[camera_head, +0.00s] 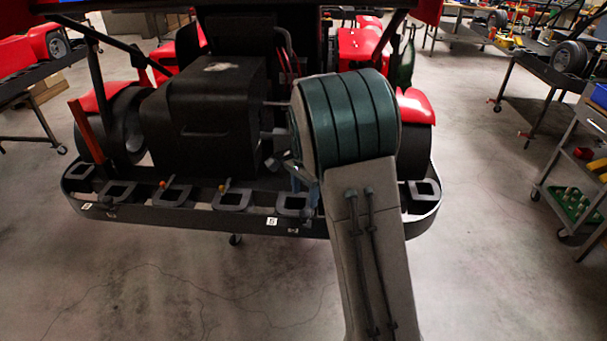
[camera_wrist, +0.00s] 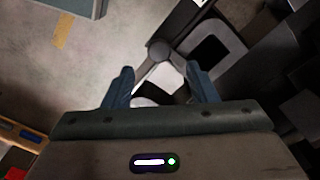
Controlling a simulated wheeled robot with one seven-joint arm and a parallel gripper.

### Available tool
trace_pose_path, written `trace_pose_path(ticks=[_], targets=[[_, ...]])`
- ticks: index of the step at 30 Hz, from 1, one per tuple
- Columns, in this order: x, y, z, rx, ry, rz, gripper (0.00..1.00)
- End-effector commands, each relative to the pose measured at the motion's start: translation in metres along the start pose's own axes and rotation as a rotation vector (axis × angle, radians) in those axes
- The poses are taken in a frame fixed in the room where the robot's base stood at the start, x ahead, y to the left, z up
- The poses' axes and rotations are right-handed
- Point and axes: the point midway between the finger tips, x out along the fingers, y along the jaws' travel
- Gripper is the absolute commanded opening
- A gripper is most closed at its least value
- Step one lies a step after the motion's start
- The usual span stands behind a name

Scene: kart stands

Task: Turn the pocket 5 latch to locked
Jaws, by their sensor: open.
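My gripper (camera_wrist: 159,70) is open in the wrist view, with one blue finger on each side. A grey latch with a round hub (camera_wrist: 158,48) lies just beyond and between the fingertips. Its thin arms spread down towards the fingers, and I see no clear contact. A square pocket frame (camera_wrist: 228,37) with a dark opening is right of the hub. In the head view, a small white label (camera_head: 271,221) that seems to read 5 is on the front rim of the stand tray (camera_head: 180,217). My arm and gripper hide much of the pocket (camera_head: 289,202) there; the latch's setting is unclear.
Other square pockets (camera_head: 172,194) line the tray, some with small orange or yellow knobs. A large black box (camera_head: 205,115) stands behind them, below the red kart. A grey cart (camera_head: 575,185) stands at the right. The floor in front is clear.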

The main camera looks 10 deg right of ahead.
Motion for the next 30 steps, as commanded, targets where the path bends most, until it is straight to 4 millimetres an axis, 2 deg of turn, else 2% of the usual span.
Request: trace_pose_path(ticks=[3,10,15,25,30], targets=[[-0.028,-0.001,0.000,-0.002,0.002,-0.006,0.52],[-0.065,-0.002,0.000,-0.001,0.001,-0.002,0.52],[-0.075,-0.001,0.001,-0.001,0.000,-0.001,0.52],[-0.077,0.000,0.001,-0.003,0.000,-0.002,0.52],[-0.086,0.017,0.007,-0.071,-0.005,-0.025,0.52]])
